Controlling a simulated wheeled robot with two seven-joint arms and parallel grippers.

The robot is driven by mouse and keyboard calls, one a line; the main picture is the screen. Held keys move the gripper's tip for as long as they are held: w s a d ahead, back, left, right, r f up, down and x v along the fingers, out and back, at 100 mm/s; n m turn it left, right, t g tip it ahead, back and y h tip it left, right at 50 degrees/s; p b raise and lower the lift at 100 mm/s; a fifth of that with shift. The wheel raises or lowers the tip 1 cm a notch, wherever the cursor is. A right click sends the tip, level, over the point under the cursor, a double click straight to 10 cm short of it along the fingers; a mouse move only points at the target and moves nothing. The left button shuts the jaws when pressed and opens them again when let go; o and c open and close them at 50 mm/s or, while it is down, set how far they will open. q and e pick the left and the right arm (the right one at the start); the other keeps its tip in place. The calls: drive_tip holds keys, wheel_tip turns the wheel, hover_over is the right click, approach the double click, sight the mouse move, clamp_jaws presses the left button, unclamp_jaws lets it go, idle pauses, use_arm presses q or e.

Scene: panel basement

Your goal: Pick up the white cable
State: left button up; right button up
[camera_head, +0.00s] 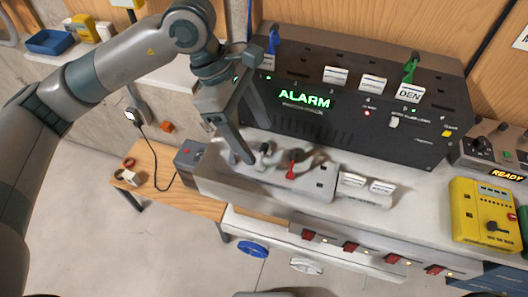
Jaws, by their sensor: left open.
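My left gripper (258,143) reaches down from the upper left over the grey box on the bench. Its two fingers are apart, with no object clearly held between them. A black-tipped connector (265,149) and a red-tipped connector (295,155) stand on the grey box (318,182), beside the fingers. Pale grey-white parts show around the red one, but I cannot tell whether they are the white cable. No other white cable is clearly visible. My right gripper is not in view.
A black panel (330,125) with a green ALARM display stands behind the gripper, with blue (273,40) and green (411,68) pieces on top. A yellow box (482,212) is at right. A wooden table (160,182) is at left. Red switches (350,247) line the bench front.

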sight(262, 146)
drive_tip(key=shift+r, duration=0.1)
use_arm(q)
drive_tip(key=shift+d+f, duration=0.1)
drive_tip(key=shift+f, duration=0.05)
drive_tip(key=shift+p+x, duration=0.95)
drive_tip(key=shift+p, duration=0.25)
drive_tip(key=shift+p+x, duration=0.35)
drive_tip(key=shift+x, duration=0.65)
drive_tip(key=shift+s+f, duration=0.15)
drive_tip(key=shift+f, duration=0.25)
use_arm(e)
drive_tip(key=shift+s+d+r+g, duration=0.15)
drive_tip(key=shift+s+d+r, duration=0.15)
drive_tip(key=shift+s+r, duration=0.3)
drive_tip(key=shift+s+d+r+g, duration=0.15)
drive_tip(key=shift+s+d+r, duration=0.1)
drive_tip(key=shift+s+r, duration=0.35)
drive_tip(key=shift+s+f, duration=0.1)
use_arm(q)
drive_tip(key=c, duration=1.1)
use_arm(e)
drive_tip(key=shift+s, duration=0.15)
